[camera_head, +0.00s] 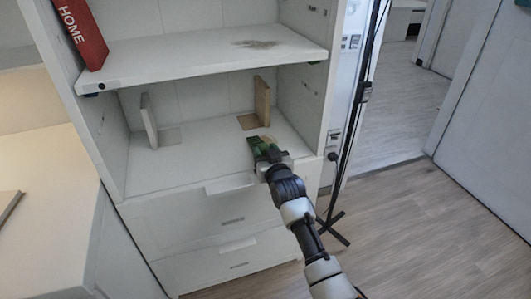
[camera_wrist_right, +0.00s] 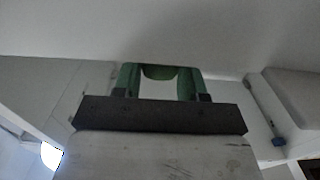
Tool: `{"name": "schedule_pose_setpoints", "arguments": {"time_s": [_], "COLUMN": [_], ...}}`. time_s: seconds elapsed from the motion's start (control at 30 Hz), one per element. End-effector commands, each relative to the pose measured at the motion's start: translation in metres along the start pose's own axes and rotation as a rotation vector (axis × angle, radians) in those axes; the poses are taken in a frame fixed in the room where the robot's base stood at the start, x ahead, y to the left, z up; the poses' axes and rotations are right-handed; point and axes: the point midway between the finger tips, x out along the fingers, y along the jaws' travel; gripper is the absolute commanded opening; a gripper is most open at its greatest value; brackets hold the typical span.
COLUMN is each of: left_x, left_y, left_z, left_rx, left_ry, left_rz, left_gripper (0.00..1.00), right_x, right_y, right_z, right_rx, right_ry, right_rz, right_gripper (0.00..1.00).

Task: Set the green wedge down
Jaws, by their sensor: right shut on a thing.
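The green wedge (camera_head: 260,143) is at the front of the open shelf bay, toward its right side. My right gripper (camera_head: 266,152) reaches in from the lower right and is shut on it. In the right wrist view the wedge (camera_wrist_right: 158,72) shows as a small green piece between the two fingertips, and the rest of it is hidden. I cannot tell whether it touches the shelf board. My left gripper is in neither view.
A white bookend (camera_head: 149,120) and a wooden bookend (camera_head: 262,100) stand on the lower shelf board (camera_head: 185,165), with clear board between them. The upper shelf (camera_head: 190,58) overhangs the bay and carries a red HOME book (camera_head: 80,32). Drawers (camera_head: 215,225) are below.

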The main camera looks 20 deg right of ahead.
Motion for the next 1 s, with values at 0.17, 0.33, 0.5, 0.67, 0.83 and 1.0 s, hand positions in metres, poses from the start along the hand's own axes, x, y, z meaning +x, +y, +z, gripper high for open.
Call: {"name": "schedule_pose_setpoints", "arguments": {"time_s": [0.17, 0.33, 0.5, 0.67, 0.83, 1.0], "left_x": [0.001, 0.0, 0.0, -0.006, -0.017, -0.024], "left_y": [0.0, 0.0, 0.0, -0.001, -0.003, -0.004], "left_z": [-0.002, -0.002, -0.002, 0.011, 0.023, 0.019], "left_rx": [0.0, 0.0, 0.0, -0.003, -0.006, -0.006], "left_ry": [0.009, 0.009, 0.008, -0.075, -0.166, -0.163], "left_rz": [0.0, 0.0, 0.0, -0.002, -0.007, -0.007], "left_gripper": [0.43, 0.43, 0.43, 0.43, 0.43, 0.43], "right_x": [0.0, 0.0, 0.0, -0.014, -0.05, -0.086], "right_y": [0.0, 0.0, 0.0, 0.0, 0.0, 0.0], "right_z": [0.002, 0.002, 0.0, -0.001, -0.002, -0.002], "right_rx": [0.0, 0.0, 0.0, 0.0, 0.0, 0.0], "right_ry": [-0.001, -0.001, 0.0, -0.003, -0.004, -0.003], "right_rz": [0.0, 0.0, 0.0, 0.0, 0.0, 0.0], "right_gripper": [0.6, 0.68, 0.68, 0.68, 0.68, 0.68]}}
